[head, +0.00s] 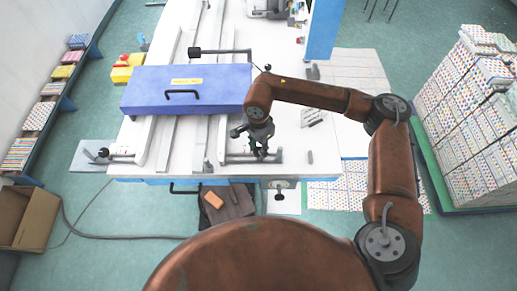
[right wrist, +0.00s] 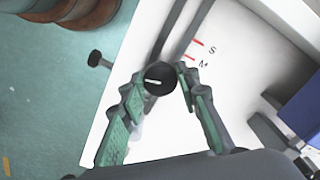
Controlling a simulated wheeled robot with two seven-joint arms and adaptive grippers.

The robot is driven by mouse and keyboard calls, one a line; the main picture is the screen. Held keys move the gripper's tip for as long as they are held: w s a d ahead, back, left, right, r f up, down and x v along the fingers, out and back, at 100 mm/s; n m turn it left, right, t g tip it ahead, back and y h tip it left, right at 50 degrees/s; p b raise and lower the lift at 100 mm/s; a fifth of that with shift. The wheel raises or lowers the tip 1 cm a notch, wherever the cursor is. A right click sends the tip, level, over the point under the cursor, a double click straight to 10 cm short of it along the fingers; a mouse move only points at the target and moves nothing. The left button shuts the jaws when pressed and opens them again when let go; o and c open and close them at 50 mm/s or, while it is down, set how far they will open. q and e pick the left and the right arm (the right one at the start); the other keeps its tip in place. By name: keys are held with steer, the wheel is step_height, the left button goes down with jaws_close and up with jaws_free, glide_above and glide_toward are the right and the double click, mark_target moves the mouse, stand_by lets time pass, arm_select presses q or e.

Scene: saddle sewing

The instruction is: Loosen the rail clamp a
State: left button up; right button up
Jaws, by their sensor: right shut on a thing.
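The rail clamp's round black knob (right wrist: 158,74), with a white mark on its top, sits at the tips of my right gripper's green-padded fingers in the right wrist view. My right gripper (right wrist: 161,84) is shut on this knob. In the head view my right gripper (head: 257,149) points down at the front rail of the white table (head: 317,150), right of centre. There the gripper hides the knob. No label naming the clamp is legible. My left gripper is not in view.
A blue cover (head: 220,95) with a black handle lies across the rails behind and left of the gripper. A similar dark knob (head: 103,153) is at the table's front left. Red marks with letters S and M (right wrist: 200,54) are on the white surface.

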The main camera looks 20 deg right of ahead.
mark_target(259, 151)
steer(key=shift+a, duration=0.1)
steer(key=o, duration=1.2)
steer(key=shift+c, duration=0.2)
step_height(259, 151, up, 12)
steer(key=shift+s, duration=0.1)
